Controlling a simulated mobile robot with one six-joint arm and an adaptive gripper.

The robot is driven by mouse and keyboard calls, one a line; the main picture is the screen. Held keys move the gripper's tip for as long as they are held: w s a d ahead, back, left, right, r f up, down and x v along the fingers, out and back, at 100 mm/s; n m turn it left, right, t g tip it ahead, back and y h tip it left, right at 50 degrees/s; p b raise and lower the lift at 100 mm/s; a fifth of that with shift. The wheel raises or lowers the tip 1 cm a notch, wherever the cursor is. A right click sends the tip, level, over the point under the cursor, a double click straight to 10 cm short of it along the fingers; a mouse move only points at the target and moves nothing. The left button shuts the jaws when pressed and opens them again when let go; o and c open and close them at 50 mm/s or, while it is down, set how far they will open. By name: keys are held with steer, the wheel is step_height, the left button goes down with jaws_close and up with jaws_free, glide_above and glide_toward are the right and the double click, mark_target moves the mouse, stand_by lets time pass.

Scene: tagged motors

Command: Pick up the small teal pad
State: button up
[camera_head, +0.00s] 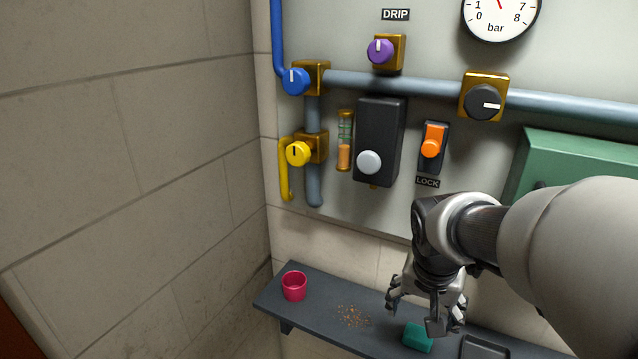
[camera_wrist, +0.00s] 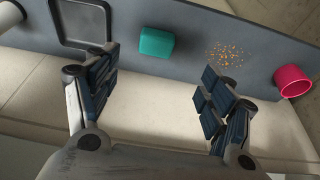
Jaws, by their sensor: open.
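The small teal pad (camera_head: 417,337) lies on the dark grey shelf (camera_head: 330,313), just below my gripper (camera_head: 428,311) in the head view. In the wrist view the teal pad (camera_wrist: 156,43) shows beyond and between the open fingers of my gripper (camera_wrist: 160,88), nearer the left finger. Nothing is between the fingers, and they appear apart from the pad. Part of the pad's right side is close to a finger in the head view.
A pink cup (camera_head: 293,286) stands at the shelf's left end. A patch of brown crumbs (camera_head: 354,316) lies between cup and pad. A dark shallow tray (camera_head: 484,349) lies right of the pad. The wall panel above carries pipes, knobs and an orange lock switch (camera_head: 433,142).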

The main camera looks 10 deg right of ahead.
mark_target(419, 334)
steer(key=x, duration=1.3)
steer(key=shift+w+d+f+b, duration=0.1)
steer(key=shift+w+d+b, duration=0.1)
steer(key=shift+d+b, duration=0.2)
steer(key=shift+s, duration=0.1)
steer(key=c, duration=1.1)
